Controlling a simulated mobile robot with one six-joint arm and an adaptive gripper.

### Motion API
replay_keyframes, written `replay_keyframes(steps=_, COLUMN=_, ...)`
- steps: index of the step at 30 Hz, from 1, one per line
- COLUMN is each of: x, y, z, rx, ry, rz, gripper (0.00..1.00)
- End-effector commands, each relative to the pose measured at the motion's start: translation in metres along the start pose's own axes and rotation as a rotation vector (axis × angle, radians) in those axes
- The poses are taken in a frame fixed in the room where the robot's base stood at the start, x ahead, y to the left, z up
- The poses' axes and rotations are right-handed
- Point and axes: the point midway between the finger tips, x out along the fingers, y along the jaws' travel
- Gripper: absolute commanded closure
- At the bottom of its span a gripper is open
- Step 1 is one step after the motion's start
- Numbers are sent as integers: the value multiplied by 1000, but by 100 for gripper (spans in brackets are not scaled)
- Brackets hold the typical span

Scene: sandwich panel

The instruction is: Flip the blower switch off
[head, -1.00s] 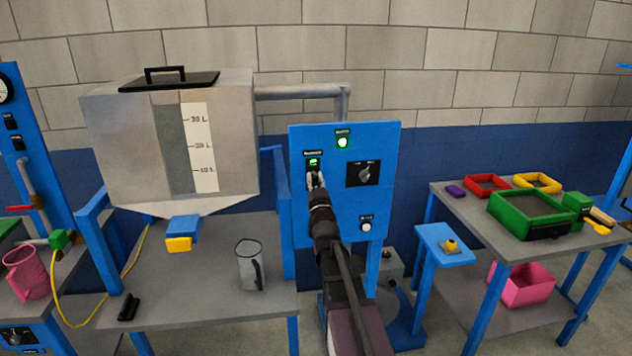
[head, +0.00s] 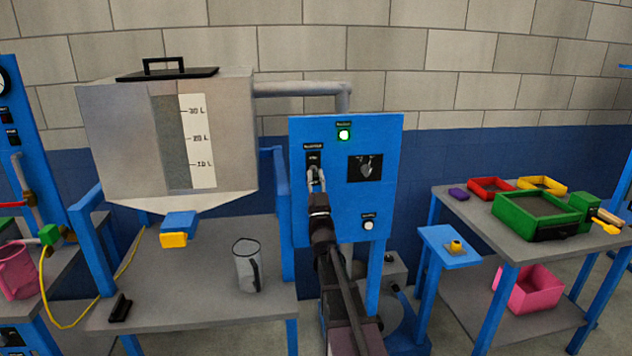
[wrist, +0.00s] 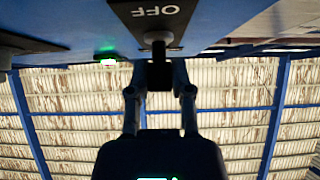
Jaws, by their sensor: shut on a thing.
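The blue control panel (head: 340,225) stands right of the steel hopper. The blower switch sits at its upper left on a dark plate (head: 313,159); the plate's small writing is not readable in the head view. In the wrist view the switch lever (wrist: 158,48) hangs by a plate marked OFF (wrist: 158,11), seen upside down. My gripper (head: 316,178) is at the panel, below the plate's top. In the wrist view my gripper (wrist: 159,78) has its fingers shut on the lever's end, which they partly hide.
A green lamp (head: 344,135) is lit at the panel's top. A dark rotary knob (head: 365,168) and a white button (head: 368,225) lie right of my gripper. The hopper (head: 125,145) and a grey jug (head: 246,265) are to the left. A small blue stand (head: 449,260) is to the right.

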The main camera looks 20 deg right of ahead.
Motion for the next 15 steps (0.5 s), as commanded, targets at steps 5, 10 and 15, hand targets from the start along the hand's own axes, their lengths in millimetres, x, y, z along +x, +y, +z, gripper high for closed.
replay_keyframes(steps=5, x=0, y=0, z=-1, rx=0, ry=0, rz=0, gripper=100)
replay_keyframes(steps=10, x=0, y=0, z=-1, rx=-1, ry=-1, rz=0, gripper=40)
replay_keyframes(steps=15, x=0, y=1, z=0, rx=-1, ry=-2, rz=0, gripper=37)
